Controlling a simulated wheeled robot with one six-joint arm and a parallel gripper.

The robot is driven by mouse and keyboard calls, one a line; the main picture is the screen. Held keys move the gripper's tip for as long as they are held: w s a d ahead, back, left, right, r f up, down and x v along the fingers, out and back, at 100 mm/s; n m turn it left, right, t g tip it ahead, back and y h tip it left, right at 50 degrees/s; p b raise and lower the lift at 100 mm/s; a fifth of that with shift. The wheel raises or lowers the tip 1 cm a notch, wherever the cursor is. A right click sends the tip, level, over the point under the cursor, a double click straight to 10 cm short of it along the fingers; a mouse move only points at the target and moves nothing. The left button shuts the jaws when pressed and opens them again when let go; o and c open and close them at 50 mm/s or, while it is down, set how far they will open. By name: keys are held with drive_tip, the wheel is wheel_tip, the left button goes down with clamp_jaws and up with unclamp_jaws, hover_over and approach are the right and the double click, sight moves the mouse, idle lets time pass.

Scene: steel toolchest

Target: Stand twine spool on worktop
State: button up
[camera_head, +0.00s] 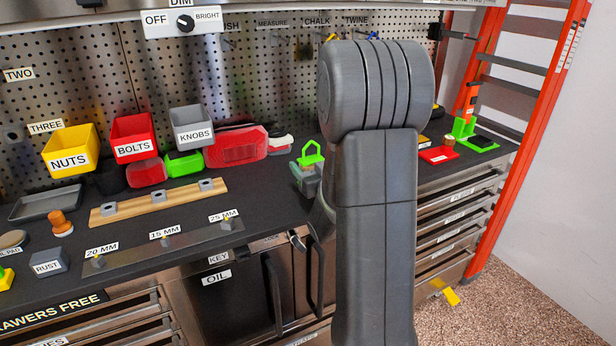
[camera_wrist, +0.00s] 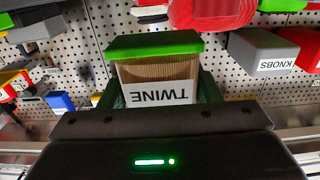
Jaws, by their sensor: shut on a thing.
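The twine spool (camera_wrist: 158,72) fills the middle of the wrist view, with a bright green end plate on top, a tan wound body and a white TWINE label that reads upside down. My gripper (camera_wrist: 162,92) is shut on it, with a dark green finger on each side. In the head view my arm hides most of the gripper; a bright green shape (camera_head: 310,153) shows beside the arm, and I cannot tell if it is part of the spool. The dark worktop (camera_head: 262,205) lies below. Whether the spool touches it is hidden.
Yellow NUTS (camera_head: 70,148), red BOLTS (camera_head: 134,135) and grey KNOBS (camera_head: 192,127) bins hang at the back. A wooden rail (camera_head: 160,203) and a socket strip (camera_head: 165,248) lie at left. A red block (camera_head: 438,154) stands at right. The worktop's middle front is clear.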

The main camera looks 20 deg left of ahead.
drive_tip(key=shift+f, duration=1.5)
drive_tip(key=shift+f+b, duration=0.2)
drive_tip(key=shift+b, duration=0.1)
drive_tip(key=o, duration=1)
drive_tip(key=shift+o, duration=0.2)
drive_tip(key=shift+r, duration=0.15)
